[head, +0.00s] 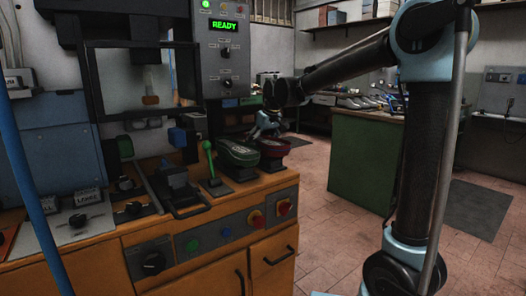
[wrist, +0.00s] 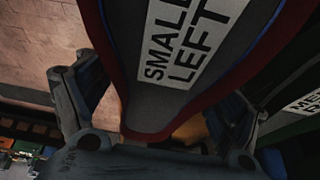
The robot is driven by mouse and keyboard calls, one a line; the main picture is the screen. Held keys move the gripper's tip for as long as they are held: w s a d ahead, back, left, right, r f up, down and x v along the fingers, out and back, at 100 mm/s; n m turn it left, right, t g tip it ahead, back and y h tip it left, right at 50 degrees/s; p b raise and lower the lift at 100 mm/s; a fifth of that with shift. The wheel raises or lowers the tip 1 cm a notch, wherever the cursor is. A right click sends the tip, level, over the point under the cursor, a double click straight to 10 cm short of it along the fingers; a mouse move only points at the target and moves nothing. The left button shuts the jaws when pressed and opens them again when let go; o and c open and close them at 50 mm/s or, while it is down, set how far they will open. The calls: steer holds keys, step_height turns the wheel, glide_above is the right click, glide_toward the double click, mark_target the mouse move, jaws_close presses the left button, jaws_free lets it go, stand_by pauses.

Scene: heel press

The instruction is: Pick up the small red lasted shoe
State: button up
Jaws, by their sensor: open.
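The small red lasted shoe (head: 275,149) stands sole-up on a dark support at the right end of the orange bench. In the wrist view its grey sole with a red rim (wrist: 165,112) fills the middle, with a white label reading "SMALL LEFT". My gripper (head: 268,127) is at the red shoe in the head view. In the wrist view my gripper (wrist: 160,98) is open, with one finger on each side of the shoe's narrower end. I cannot tell whether either finger touches it. The shoe's lower side is hidden.
A green shoe (head: 238,155) stands close left of the red one. In the wrist view its label (wrist: 305,103), partly cut off, lies near the right finger. A green-handled lever (head: 210,160) and the press (head: 135,80) stand further left. Open floor lies right of the bench.

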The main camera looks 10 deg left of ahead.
steer(key=shift+c, duration=0.2)
steer(key=c, duration=1.4)
steer(key=shift+r, duration=0.15)
